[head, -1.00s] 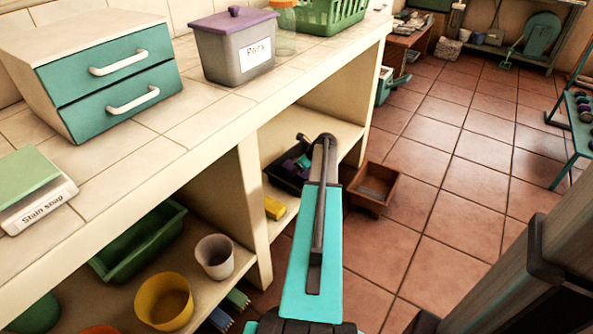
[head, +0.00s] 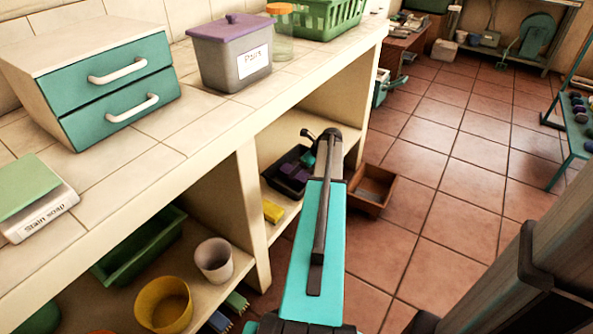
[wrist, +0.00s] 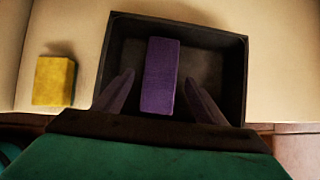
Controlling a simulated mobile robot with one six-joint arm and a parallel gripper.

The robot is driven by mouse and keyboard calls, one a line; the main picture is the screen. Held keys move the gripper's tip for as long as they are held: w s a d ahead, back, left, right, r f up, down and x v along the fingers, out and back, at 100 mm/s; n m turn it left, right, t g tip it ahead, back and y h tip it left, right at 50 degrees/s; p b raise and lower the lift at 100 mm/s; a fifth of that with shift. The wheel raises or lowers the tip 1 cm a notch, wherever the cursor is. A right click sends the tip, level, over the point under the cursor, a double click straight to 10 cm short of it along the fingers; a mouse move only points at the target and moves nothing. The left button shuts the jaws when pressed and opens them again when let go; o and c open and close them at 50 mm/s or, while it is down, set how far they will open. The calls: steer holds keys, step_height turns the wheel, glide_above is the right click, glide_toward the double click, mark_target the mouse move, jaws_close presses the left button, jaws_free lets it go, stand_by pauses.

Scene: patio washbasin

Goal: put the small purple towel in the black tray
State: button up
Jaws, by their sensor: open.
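The small purple towel (wrist: 159,76) is a folded block lying inside the black tray (wrist: 232,72) in the wrist view. My gripper (wrist: 158,80) is open, with one finger on each side of the towel and a gap on both sides. In the head view, the black tray (head: 271,180) sits on the lower shelf under the counter, with the purple towel (head: 291,170) in it. My arm reaches down there and hides part of the tray.
A yellow block (wrist: 54,81) lies left of the tray on the shelf. A brown wooden box (head: 373,188) stands on the floor right of the shelf. A shelf divider (head: 254,210) separates the tray's bay from cups and a green bin.

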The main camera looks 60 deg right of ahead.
steer(key=p+v, duration=0.1)
steer(key=v, duration=0.5)
steer(key=shift+s+r, duration=0.1)
steer(key=shift+r, duration=0.05)
stand_by(0.7)
